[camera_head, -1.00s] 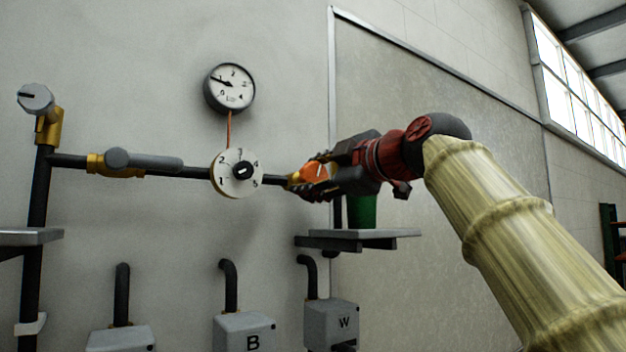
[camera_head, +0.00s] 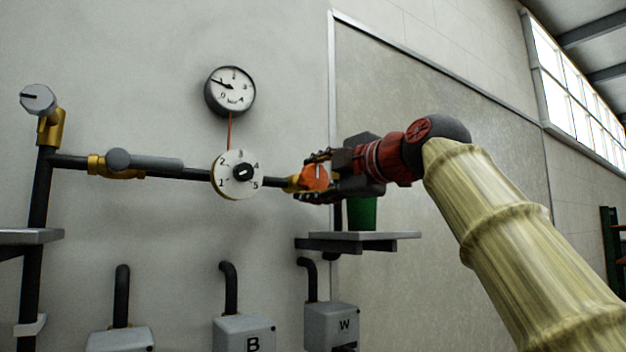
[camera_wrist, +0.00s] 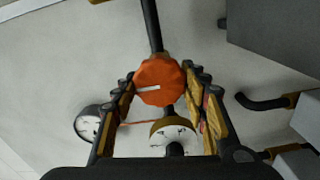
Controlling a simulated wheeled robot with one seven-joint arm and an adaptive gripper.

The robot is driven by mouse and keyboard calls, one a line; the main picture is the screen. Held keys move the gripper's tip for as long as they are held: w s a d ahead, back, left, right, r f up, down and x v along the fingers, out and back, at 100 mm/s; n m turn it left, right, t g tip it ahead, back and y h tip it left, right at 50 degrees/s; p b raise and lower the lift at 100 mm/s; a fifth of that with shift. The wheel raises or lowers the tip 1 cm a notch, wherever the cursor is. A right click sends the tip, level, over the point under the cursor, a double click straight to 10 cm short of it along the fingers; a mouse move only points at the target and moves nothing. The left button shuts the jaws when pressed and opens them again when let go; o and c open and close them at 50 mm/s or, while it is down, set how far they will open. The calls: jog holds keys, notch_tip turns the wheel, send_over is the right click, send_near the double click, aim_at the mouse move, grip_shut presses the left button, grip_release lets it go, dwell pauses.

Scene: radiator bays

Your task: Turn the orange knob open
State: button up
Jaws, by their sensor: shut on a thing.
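The orange knob (camera_head: 315,178) sits on a brass valve at the right end of the dark wall pipe. It also shows in the wrist view (camera_wrist: 160,82), with a white line on its face. My gripper (camera_head: 318,177) reaches it from the right, with one finger above and one below. In the wrist view my gripper's fingers (camera_wrist: 160,88) stand on either side of the knob, shut on its rim. The numbered white dial (camera_head: 237,174) with a black knob is left of it on the same pipe.
A pressure gauge (camera_head: 230,91) hangs above the dial. A grey-handled valve (camera_head: 140,161) and a grey knob (camera_head: 37,98) are further left. A shelf (camera_head: 358,240) with a green container (camera_head: 362,212) lies just below my gripper. Grey boxes (camera_head: 244,333) stand lower down.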

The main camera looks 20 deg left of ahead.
jog(key=shift+w+f, duration=0.15)
jog(key=shift+f, duration=0.05)
jog(key=o, duration=1)
jog(key=shift+o, duration=0.9)
jog(key=shift+r, duration=0.15)
jog(key=shift+s+d, duration=0.1)
jog(key=shift+s, duration=0.1)
jog(key=v, duration=1.1)
jog(key=shift+s+d, duration=0.25)
